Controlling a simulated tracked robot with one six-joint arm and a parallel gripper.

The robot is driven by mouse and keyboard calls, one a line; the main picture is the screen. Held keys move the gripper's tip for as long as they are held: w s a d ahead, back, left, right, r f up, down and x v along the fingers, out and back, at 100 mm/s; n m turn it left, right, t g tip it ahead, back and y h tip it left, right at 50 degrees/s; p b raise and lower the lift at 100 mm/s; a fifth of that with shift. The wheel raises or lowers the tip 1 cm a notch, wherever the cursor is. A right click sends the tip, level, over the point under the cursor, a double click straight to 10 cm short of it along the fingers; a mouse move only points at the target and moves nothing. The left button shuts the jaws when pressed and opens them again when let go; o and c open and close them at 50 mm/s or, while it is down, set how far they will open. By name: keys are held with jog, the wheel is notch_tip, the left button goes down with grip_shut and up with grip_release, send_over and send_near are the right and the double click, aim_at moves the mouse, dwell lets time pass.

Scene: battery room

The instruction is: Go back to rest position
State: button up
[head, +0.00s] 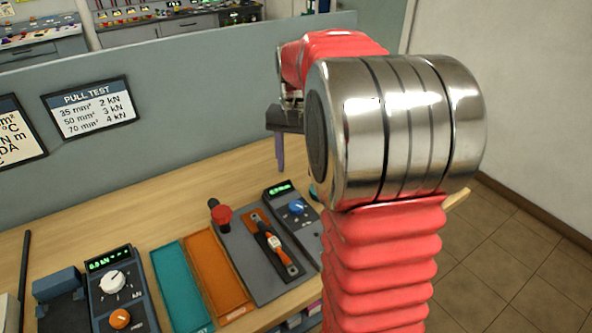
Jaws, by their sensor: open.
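My gripper (281,150) is raised above the back of the wooden bench, near the grey partition. A dark gripper body and one purple finger show to the left of my large silver arm joint. The other finger is mostly hidden behind my arm. The jaws are open, and nothing is seen held in them. My red arm rises through the right half of the view, bends at the silver joint and reaches back toward the partition.
The bench (165,205) holds a meter with knobs (118,290), a teal tray (182,285), an orange tray (217,272), a grey plate (262,293) with a red-knobbed lever (221,215) and an orange-and-silver tool (274,242), and a blue-knobbed meter (296,208). Tiled floor (515,245) lies open at right.

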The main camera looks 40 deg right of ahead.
dwell(0.6)
jog(key=s+a+n+t, duration=0.2)
jog(key=s+a+n, duration=0.2)
jog(key=s+a, duration=0.4)
jog(key=s+a+r+n+t, duration=0.1)
jog(key=s+a+n+t, duration=0.2)
jog(key=s+a, duration=0.6)
jog(key=a+n, duration=0.2)
jog(key=a, duration=0.3)
jog(key=shift+s+a+r+n+t, duration=0.15)
jog(key=shift+a+r+n+t, duration=0.15)
jog(key=shift+a, duration=0.1)
dwell(0.7)
